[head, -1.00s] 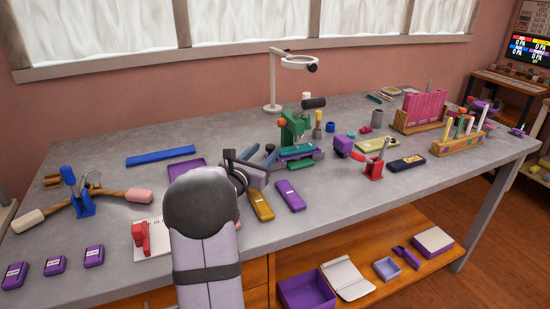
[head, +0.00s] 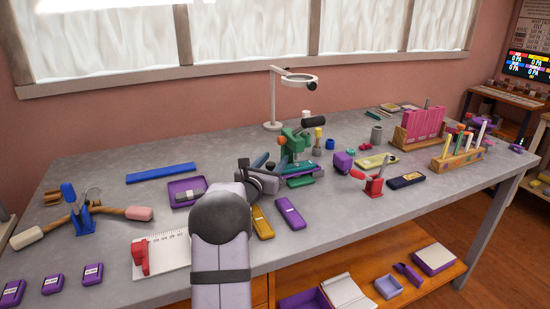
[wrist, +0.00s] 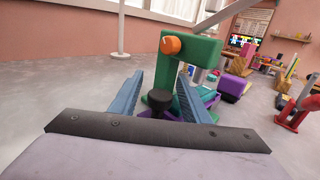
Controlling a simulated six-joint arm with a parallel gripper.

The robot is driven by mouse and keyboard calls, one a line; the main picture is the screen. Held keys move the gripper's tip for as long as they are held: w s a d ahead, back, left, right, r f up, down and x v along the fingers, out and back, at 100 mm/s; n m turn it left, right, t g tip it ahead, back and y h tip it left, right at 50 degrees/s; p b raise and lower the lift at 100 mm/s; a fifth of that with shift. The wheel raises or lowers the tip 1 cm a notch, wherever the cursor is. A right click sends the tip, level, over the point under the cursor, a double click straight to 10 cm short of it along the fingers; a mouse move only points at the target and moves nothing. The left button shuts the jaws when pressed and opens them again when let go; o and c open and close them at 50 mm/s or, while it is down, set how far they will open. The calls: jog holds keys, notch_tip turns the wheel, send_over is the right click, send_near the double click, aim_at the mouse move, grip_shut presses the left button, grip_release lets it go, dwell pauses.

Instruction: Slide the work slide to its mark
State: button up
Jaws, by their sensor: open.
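The green press (head: 294,142) stands mid-bench; its frame and orange knob fill the middle of the wrist view (wrist: 195,60). The work slide appears to be the purple and teal piece (head: 300,169) at the press's foot, partly hidden by the press and my gripper. A black round knob (wrist: 160,100) shows in front of it in the wrist view. My gripper (wrist: 160,82) is open, its blue fingers on either side of that knob, with no clear contact. In the head view my gripper (head: 264,164) is just left of the press. I cannot make out the mark.
A yellow case (head: 262,223) and a purple case (head: 290,213) lie in front of the press. A purple tray (head: 186,203) is left of my arm. A red toggle clamp (head: 375,186) stands right. The bench is clear behind the blue bar (head: 160,172).

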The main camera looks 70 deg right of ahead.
jog(key=shift+d, duration=0.65)
grip_shut()
jog(key=w+a+b, duration=0.3)
jog(key=w+a, duration=0.7)
jog(key=shift+w, duration=0.15)
jog(key=shift+a, duration=0.1)
grip_release()
jog(key=shift+w+a, duration=0.1)
jog(key=shift+a, duration=0.05)
